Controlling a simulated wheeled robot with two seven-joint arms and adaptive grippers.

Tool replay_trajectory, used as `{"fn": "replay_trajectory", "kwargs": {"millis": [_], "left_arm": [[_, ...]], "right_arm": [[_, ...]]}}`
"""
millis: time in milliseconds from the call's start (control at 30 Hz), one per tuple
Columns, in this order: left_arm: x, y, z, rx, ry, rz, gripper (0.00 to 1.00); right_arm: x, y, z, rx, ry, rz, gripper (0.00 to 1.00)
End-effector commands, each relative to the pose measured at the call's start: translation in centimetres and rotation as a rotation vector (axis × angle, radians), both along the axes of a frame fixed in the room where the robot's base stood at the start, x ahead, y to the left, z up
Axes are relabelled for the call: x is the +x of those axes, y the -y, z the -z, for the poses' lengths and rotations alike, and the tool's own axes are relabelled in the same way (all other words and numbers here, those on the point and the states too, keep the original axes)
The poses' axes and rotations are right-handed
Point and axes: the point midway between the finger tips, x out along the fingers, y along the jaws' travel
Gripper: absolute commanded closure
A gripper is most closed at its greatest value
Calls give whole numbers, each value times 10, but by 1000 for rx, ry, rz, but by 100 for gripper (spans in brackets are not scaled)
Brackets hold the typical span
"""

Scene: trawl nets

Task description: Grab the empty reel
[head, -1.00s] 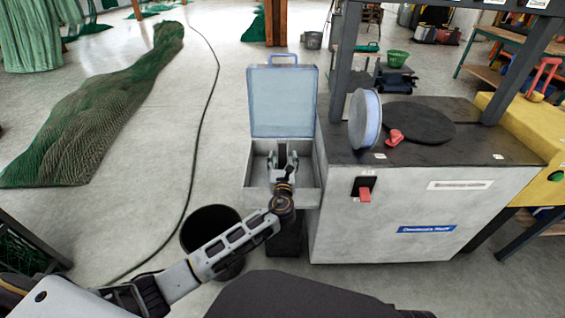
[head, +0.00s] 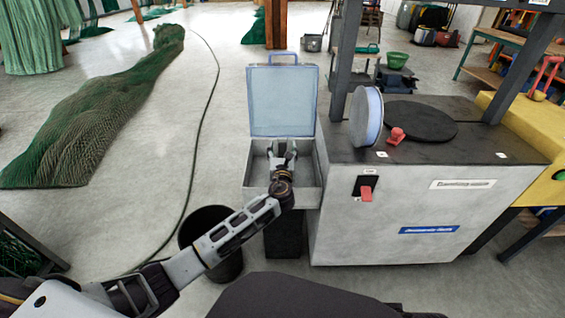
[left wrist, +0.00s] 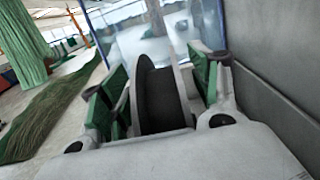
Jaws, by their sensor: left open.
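The empty reel (left wrist: 162,98) has a dark core and pale flanges and stands on edge in the left wrist view. In the head view it is mostly hidden by my left gripper (head: 282,153), inside an open grey box (head: 310,198) with a raised clear-blue lid (head: 283,103). In the left wrist view my left gripper (left wrist: 154,75) is open, with a green-padded finger on either side of the reel. I cannot tell whether the pads touch it. My right gripper is not in view.
A grey machine cabinet (head: 410,210) stands right beside the box, with a pale blue-white reel (head: 367,117) and a dark disc (head: 422,120) on top. A black bin (head: 205,222) stands below the box's left. A green net (head: 95,120) lies on the floor at left.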

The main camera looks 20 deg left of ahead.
Motion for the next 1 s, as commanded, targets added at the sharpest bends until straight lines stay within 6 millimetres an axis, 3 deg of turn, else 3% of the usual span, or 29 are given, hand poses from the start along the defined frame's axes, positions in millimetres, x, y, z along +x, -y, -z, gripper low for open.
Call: {"fn": "replay_trajectory", "kwargs": {"millis": [333, 833, 1000], "left_arm": [[0, 0, 0, 0, 0, 0, 38], [0, 0, 0, 0, 0, 0, 100], [0, 0, -1, 1, 2, 0, 100]], "right_arm": [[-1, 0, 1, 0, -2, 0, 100], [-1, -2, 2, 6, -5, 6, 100], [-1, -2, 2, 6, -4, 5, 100]]}}
